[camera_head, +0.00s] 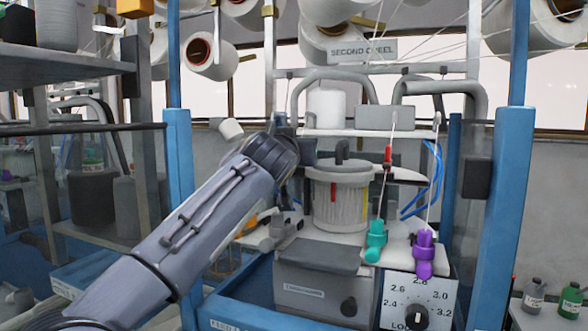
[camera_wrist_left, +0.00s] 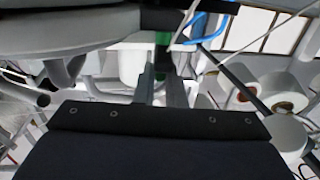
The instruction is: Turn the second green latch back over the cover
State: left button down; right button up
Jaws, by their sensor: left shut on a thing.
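The round machine drum (camera_head: 341,200) with its flat grey cover (camera_head: 345,167) and dark handle stands in the middle of the head view. My left arm reaches in from the left, and my left gripper (camera_head: 308,152) is at the far left side of the cover, its fingertips hidden. In the left wrist view my left gripper (camera_wrist_left: 163,75) is shut on a green latch (camera_wrist_left: 162,40), of which only a small part shows between the fingers. A round grey edge (camera_wrist_left: 65,28) fills that view's upper left. My right gripper is not in view.
A dial panel (camera_head: 419,300) is in front. Blue posts (camera_head: 507,190) flank the machine. Yarn strands and cones (camera_head: 207,56) hang above.

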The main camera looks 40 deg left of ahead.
pick_arm(q)
jog(key=shift+w+d+f+n+g+y+b, duration=0.1)
jog(key=shift+d+n+g+y+b, duration=0.05)
jog(key=shift+n+g+y+b, duration=0.2)
jog(key=shift+w+d+f+n+g+y+b, duration=0.15)
jog(key=shift+n+y+b, duration=0.1)
jog(key=shift+y, duration=0.2)
jog(key=shift+w+d+r+n+g+y+p, duration=0.1)
jog(key=shift+r+n+g+y+p, duration=0.1)
jog(key=shift+n+g+y, duration=0.95)
jog(key=shift+w+d+r+n+g+y+p, duration=0.1)
jog(key=shift+n+g+y+p, duration=0.1)
jog(key=shift+n+g+y, duration=0.95)
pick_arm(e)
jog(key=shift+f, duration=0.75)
pick_arm(q)
jog(key=shift+y, duration=0.3)
jog(key=c, duration=1.5)
grip_release()
